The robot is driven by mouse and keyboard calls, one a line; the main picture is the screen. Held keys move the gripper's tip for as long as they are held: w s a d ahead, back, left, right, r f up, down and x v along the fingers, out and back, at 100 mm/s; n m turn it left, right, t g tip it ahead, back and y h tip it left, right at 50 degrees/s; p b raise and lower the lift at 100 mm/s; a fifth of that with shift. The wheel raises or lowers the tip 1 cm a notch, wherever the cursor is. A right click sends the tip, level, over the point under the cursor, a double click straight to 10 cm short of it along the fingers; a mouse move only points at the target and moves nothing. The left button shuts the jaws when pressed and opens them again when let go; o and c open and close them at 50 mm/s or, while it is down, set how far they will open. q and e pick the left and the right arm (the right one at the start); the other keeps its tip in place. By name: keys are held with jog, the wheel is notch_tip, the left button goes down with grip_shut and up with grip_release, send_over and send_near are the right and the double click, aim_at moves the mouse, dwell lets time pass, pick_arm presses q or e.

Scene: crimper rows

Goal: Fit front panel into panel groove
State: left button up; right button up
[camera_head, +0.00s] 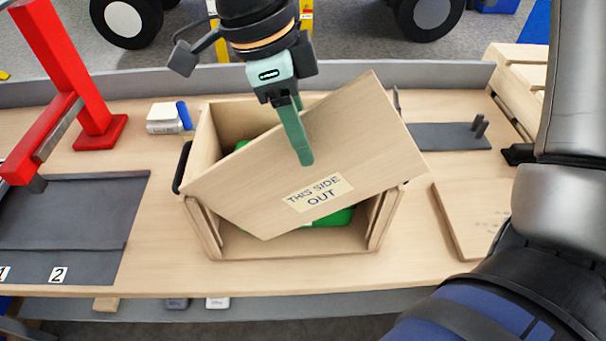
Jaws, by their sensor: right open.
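The front panel (350,130), a pale wooden board labelled "THIS SIDE OUT", is tilted, its right end higher. It stands across the open front of a wooden crate (300,243), overlapping the side walls in the picture. The panel groove (385,222) shows in part at the crate's right front edge; whether the panel touches it I cannot tell. My right gripper (298,130) comes down from the top with one green finger in front of the panel's face. Its other finger is mostly hidden. The jaws are open. My left gripper is not in view.
A green object (335,217) lies inside the crate, mostly hidden. A red stand (75,80) and a dark numbered mat (70,220) are at left. A flat wooden board (470,220) and a grey plate with pegs (440,137) are at right. Bare tabletop lies between mat and crate.

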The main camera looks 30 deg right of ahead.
aim_at(303, 179)
jog(key=shift+x, duration=1.65)
grip_shut()
